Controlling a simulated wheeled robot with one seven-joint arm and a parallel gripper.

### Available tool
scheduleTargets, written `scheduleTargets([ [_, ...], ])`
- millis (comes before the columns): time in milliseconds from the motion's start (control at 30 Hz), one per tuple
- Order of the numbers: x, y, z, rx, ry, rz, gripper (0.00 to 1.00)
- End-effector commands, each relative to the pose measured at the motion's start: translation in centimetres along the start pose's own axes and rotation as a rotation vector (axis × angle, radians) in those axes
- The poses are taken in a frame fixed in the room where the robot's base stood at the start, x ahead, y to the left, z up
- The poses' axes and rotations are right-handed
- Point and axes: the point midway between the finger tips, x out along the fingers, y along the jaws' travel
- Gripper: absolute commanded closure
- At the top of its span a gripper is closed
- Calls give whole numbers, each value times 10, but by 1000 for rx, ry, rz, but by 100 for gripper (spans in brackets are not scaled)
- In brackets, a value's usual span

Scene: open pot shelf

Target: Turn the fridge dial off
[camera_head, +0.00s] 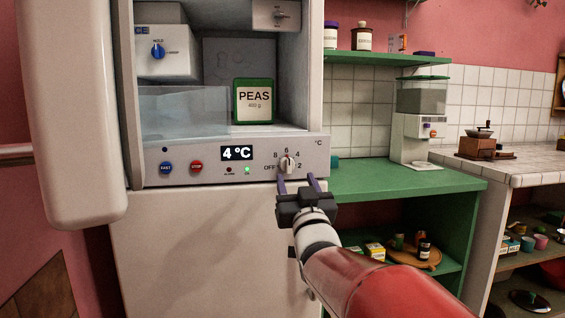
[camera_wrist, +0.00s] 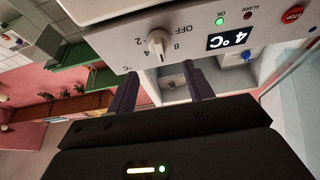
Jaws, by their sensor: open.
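The fridge dial (camera_head: 287,164) is a small pale knob at the right of the fridge's front panel. Marks 8, 6, 4, 2 and OFF stand around it, with OFF at its lower left. Its ridge looks roughly upright, near 6; the exact setting is hard to tell. The display (camera_head: 237,153) reads 4 °C. My gripper (camera_head: 297,184) is just below the dial, fingers open and pointing up at it. In the wrist view the dial (camera_wrist: 158,44) shows beyond and between the open fingertips (camera_wrist: 160,68), with nothing between them.
The white fridge door (camera_head: 75,110) stands open at the left. A green PEAS box (camera_head: 254,101) is inside the fridge. Two push buttons, blue (camera_head: 166,168) and red (camera_head: 197,167), sit left on the panel. A green counter (camera_head: 405,180) is at the right.

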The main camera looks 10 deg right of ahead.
Motion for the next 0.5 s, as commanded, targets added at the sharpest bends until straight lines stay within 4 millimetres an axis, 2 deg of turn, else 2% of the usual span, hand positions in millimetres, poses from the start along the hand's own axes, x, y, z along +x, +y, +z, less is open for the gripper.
scheduleTargets([
  [300, 47, 0, -1, 6, -2, 1, 48],
  [500, 67, 0, 0, 3, -3, 0, 48],
])
